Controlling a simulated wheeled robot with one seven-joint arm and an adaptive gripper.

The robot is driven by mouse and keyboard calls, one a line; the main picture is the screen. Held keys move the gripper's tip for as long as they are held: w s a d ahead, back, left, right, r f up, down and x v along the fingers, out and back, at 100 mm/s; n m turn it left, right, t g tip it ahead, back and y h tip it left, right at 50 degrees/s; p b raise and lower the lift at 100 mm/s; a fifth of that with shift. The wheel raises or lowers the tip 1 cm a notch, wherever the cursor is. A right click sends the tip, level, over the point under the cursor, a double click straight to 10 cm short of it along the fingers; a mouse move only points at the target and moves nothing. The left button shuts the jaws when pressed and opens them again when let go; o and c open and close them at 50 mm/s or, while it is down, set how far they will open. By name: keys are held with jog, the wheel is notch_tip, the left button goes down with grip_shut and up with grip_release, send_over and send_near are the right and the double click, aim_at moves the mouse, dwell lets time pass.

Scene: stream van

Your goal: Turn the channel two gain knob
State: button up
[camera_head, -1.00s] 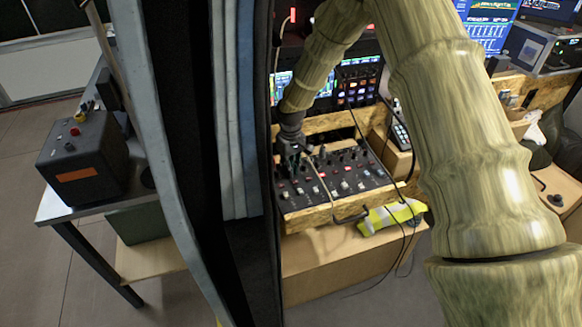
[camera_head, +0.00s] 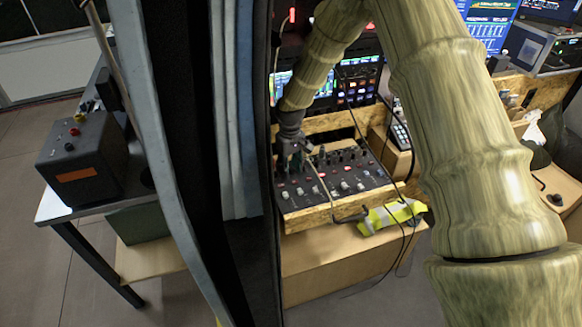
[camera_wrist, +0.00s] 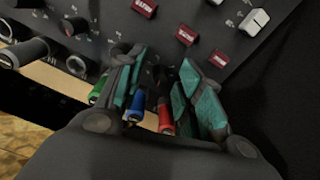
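The mixing console (camera_head: 335,185) is a dark sloped panel with several knobs and buttons in a wooden frame. My gripper (camera_head: 292,160) is low over its left back part in the head view. In the wrist view, my gripper (camera_wrist: 157,66) has its two teal-padded fingers apart. A blue cylinder (camera_wrist: 135,106) and a red cylinder (camera_wrist: 165,115) show between the fingers, and a green one (camera_wrist: 98,90) lies by the left finger. I cannot tell whether these are knobs or plugs, or which knob is channel two gain. Contact with the fingers is unclear.
Dark red buttons (camera_wrist: 187,36) and a white button (camera_wrist: 253,22) lie on the panel beyond the fingers. Large grey knobs (camera_wrist: 25,52) stand at the left. Black cables (camera_head: 385,120) hang over the console's right side. A yellow-grey cloth (camera_head: 392,216) lies in front.

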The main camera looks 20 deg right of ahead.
aim_at(290, 168)
notch_tip(290, 168, up, 12)
jog(key=shift+f, duration=0.2)
dwell(0.6)
